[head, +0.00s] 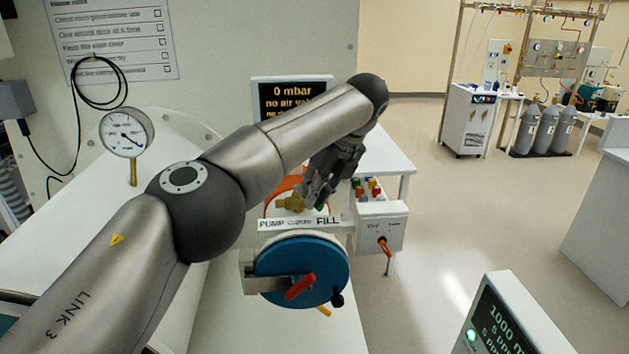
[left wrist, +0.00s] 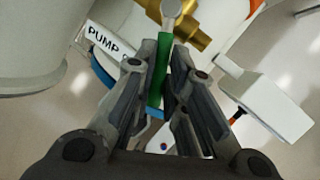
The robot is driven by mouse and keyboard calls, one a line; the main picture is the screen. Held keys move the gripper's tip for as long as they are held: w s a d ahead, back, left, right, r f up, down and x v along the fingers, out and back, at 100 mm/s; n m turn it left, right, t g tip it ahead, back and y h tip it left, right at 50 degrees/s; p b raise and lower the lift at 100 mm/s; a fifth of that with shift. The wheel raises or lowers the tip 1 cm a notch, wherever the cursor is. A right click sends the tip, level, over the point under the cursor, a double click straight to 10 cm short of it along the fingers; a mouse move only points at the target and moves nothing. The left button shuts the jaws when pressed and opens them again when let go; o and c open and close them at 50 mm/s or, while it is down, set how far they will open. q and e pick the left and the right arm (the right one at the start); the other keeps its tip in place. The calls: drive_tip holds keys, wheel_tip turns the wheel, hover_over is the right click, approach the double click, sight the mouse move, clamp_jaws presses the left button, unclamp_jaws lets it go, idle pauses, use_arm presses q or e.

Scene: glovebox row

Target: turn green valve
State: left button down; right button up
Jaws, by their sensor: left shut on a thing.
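The green valve handle (left wrist: 162,70) lies between the two fingers of my left gripper (left wrist: 162,92) in the left wrist view, and the fingers are shut on it. The handle joins a silver stem above a brass valve body (left wrist: 190,22). In the head view the left gripper (head: 318,200) is beside the brass body (head: 290,203), above the label that reads "PUMP" and "FILL" (head: 300,223). Only a small green bit of the handle (head: 321,207) shows there, as the gripper hides most of it. My right gripper is in neither view.
A blue round door (head: 325,262) with a red handle (head: 300,287) is below the valve. A white switch box (head: 381,227) with an orange-red lever is to the right. A display (head: 290,92) reading "0 mbar" is partly behind my arm. A pressure gauge (head: 126,132) is at left.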

use_arm(q)
drive_tip(key=shift+w+r, duration=0.2)
idle(0.4)
drive_tip(key=c, duration=1.5)
unclamp_jaws()
drive_tip(key=shift+f, duration=0.1)
drive_tip(key=shift+o, duration=0.2)
